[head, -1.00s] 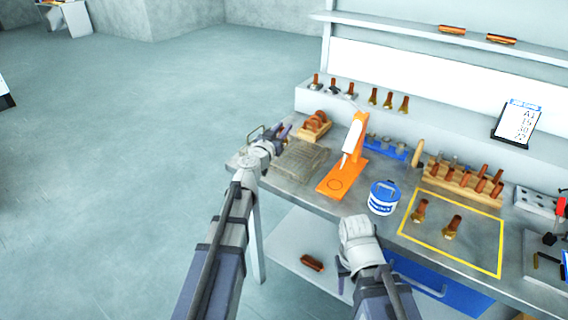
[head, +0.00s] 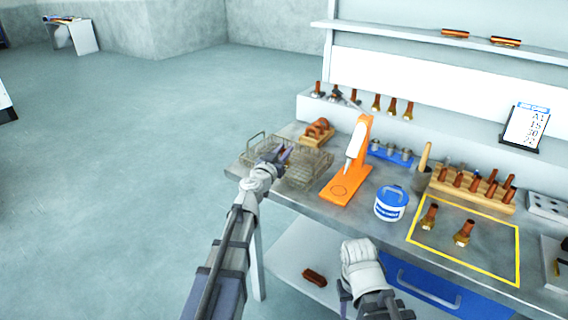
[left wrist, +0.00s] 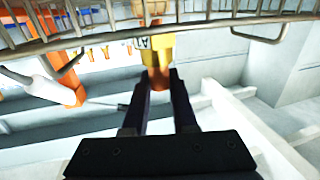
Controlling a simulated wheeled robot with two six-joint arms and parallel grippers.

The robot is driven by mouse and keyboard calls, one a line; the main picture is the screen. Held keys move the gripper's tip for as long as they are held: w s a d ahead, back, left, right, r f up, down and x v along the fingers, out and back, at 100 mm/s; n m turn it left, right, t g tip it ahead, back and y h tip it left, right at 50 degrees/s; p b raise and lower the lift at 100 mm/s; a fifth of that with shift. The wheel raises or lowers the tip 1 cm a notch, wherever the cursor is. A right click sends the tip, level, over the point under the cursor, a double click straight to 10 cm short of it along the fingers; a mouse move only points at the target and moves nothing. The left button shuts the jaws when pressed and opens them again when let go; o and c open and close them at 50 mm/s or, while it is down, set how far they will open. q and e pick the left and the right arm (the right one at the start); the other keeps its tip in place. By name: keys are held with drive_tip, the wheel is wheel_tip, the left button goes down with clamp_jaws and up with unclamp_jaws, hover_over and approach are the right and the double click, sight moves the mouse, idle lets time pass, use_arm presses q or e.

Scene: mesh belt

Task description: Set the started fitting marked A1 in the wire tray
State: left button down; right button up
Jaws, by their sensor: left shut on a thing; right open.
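My left gripper (head: 279,155) is shut on a fitting at the wire tray (head: 318,170), on the left end of the bench. In the left wrist view the fitting (left wrist: 159,46) has a yellow brass body and a copper part between the fingertips (left wrist: 159,76). A partly visible tag on it begins with "A"; the rest is unclear. Tray wires (left wrist: 215,18) cross the top of that view, close to the fitting. I cannot tell whether the fitting touches the tray floor. My right gripper (head: 347,296) is open and empty in front of the bench, low in the head view.
An orange stand (head: 347,182) with a white tool is right of the tray. A wooden holder with copper rings (head: 318,132) is behind it. A blue-white tub (head: 390,204), a yellow-outlined area (head: 466,253) with two fittings and a wooden rack (head: 472,192) are further right.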

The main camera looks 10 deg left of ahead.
use_arm(q)
drive_tip(key=shift+f+b, duration=1.4)
drive_tip(key=shift+f, duration=0.3)
drive_tip(key=shift+f, duration=0.2)
drive_tip(key=c, duration=0.7)
unclamp_jaws()
drive_tip(key=shift+r, duration=0.1)
drive_tip(key=shift+r, duration=0.15)
drive_tip(key=s+a, duration=0.1)
drive_tip(key=s, duration=1.1)
drive_tip(key=shift+a, duration=0.4)
